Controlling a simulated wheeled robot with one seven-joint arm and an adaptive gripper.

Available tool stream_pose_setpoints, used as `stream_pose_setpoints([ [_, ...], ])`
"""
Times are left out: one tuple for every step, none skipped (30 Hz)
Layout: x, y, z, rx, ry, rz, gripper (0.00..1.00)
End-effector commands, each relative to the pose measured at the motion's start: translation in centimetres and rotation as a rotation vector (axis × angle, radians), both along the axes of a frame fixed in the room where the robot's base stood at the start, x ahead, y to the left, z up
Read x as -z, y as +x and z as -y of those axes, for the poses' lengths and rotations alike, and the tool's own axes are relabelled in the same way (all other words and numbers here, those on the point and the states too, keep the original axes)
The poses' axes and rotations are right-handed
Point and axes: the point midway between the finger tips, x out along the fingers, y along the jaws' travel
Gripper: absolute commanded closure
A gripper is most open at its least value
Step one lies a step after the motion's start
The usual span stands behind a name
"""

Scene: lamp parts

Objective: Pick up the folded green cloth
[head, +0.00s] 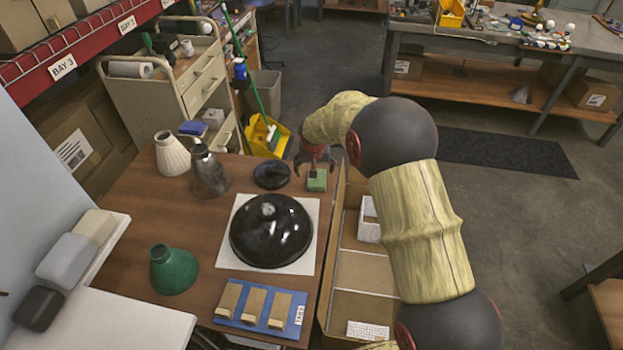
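The folded green cloth (317,184) is a small square block lying near the far right corner of the wooden table. My gripper (315,166) is at the cloth's far side, pointing down. Its two dark fingers look spread apart, with nothing seen between them. A small dark spot shows on top of the cloth; I cannot tell what it is. From this view I cannot tell whether the fingers touch the cloth.
A black disc (272,176) lies just left of the cloth. A glossy black dome shade (271,232) sits on a white sheet (305,262) in front. An open cardboard box (367,270) stands against the table's right edge. A grey shade (208,174) and green shade (173,271) stand left.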

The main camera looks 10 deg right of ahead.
Motion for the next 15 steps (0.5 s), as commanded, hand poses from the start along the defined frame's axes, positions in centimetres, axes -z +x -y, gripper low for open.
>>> stream_pose_setpoints([
  [0.0, 0.1, 0.1, 0.01, 0.005, 0.005, 0.26],
  [0.0, 0.1, 0.1, 0.017, 0.008, 0.007, 0.26],
  [0.2, 0.2, 0.1, 0.021, 0.009, 0.008, 0.26],
  [0.4, 0.2, 0.1, 0.024, 0.011, 0.007, 0.26],
  [0.7, 0.3, 0.1, 0.026, 0.012, 0.006, 0.26],
  [1.1, 0.4, 0.2, 0.026, 0.012, 0.005, 0.26],
  [1.4, 0.5, 0.2, 0.026, 0.011, 0.005, 0.26],
  [1.8, 0.6, 0.2, 0.026, 0.011, 0.005, 0.26],
  [2.1, 0.8, 0.3, 0.026, 0.012, 0.006, 0.26],
  [2.3, 0.9, 0.3, 0.026, 0.012, 0.006, 0.26],
  [2.5, 1.0, 0.3, 0.026, 0.012, 0.006, 0.26],
  [2.7, 1.1, 0.4, 0.026, 0.012, 0.007, 0.26],
  [2.9, 1.2, 0.4, 0.026, 0.012, 0.007, 0.26],
  [3.1, 1.2, 0.5, 0.026, 0.012, 0.007, 0.26],
  [3.5, 1.3, 0.5, 0.026, 0.012, 0.006, 0.26],
])
